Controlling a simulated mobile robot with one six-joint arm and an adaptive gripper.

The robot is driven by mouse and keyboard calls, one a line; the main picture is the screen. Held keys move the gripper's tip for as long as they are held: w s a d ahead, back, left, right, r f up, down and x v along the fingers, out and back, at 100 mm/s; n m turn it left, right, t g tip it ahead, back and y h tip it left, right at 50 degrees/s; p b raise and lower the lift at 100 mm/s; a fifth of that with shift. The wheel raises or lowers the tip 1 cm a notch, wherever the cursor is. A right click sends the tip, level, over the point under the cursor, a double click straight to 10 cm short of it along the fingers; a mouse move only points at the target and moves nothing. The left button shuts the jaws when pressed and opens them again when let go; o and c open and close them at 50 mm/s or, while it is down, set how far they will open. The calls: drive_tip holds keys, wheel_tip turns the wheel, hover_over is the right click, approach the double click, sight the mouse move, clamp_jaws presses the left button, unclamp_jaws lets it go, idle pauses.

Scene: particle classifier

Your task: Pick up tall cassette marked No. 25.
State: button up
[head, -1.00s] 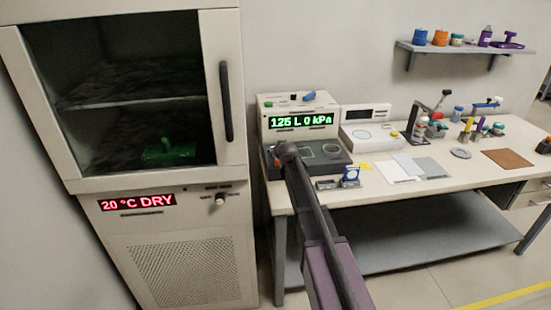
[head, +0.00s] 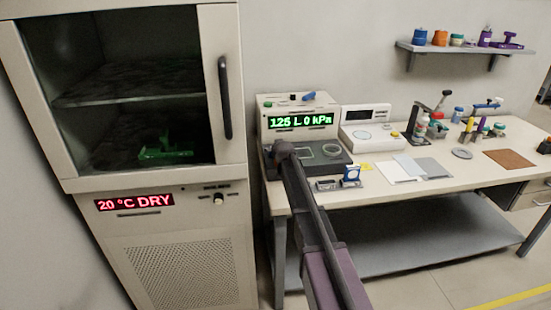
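No cassette with a readable No. 25 shows in the head view. A small upright blue-and-white item (head: 351,176) stands at the front edge of the bench, but its marking is too small to read and I cannot tell if it is a cassette. My arm reaches up from the bottom middle, and its dark rounded end overlaps the front of the instrument with the green display (head: 300,121). No gripper fingers can be made out.
A cabinet (head: 178,229) with a glazed front and a red "20 °C DRY" display stands at left, a green object (head: 165,149) inside. The bench (head: 437,196) carries a white instrument (head: 366,137), flat sheets and several small tools. A wall shelf (head: 463,48) hangs at right.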

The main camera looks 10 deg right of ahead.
idle(0.3)
drive_tip(key=c, duration=0.9)
drive_tip(key=shift+r, duration=0.1)
wheel_tip(320, 180, up, 10)
drive_tip(key=p, duration=1)
idle(0.3)
